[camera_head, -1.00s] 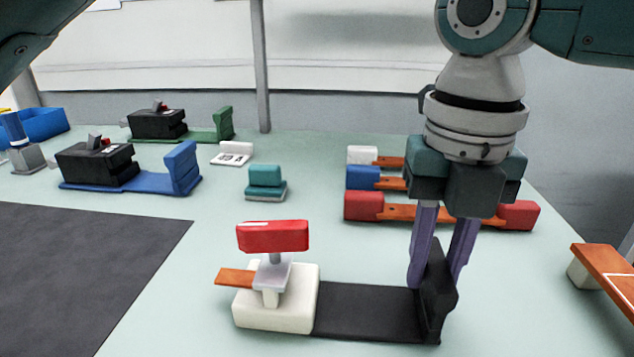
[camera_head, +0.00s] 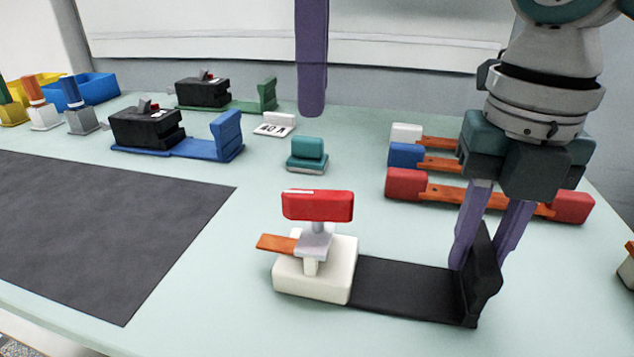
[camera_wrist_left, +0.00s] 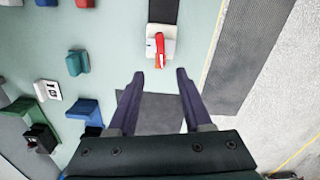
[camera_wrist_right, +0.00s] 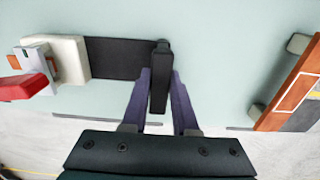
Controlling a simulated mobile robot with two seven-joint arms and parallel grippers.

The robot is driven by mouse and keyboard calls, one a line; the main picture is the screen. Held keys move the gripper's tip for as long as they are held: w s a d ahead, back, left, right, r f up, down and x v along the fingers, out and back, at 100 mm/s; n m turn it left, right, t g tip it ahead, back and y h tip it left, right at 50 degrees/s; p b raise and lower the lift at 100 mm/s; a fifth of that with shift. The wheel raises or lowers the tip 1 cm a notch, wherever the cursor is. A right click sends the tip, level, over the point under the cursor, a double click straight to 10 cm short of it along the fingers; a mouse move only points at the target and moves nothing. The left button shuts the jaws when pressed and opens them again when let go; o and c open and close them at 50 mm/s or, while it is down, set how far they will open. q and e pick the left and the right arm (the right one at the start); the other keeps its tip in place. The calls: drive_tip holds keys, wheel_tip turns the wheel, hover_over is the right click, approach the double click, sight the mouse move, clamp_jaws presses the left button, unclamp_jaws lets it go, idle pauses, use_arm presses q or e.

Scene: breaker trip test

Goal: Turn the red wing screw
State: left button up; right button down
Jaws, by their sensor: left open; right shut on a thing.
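The red wing screw (camera_head: 318,206) stands on a grey post on a white block (camera_head: 312,277), with an orange strip sticking out at left. A black base plate (camera_head: 405,289) runs right from the block to an upright black end plate (camera_head: 481,275). My right gripper (camera_head: 482,255) is shut on the end plate; the grip also shows in the right wrist view (camera_wrist_right: 161,75). My left gripper (camera_wrist_left: 160,75) is open and empty; the red wing screw (camera_wrist_left: 159,50) lies beyond its fingertips in the left wrist view. One purple finger hangs at top centre in the head view.
Behind stand a teal block (camera_head: 307,155), a card (camera_head: 274,125) and black breakers on blue (camera_head: 150,128) and green (camera_head: 203,92) bases. Red, blue and white blocks with orange strips (camera_head: 480,196) lie behind my right gripper. A dark mat (camera_head: 100,220) covers the left.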

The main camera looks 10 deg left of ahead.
sight(316, 193)
use_arm(q)
wheel_tip(316, 193, down, 11)
drive_tip(key=shift+s+r, duration=0.1)
drive_tip(key=shift+r, duration=0.05)
clamp_jaws()
idle(0.5)
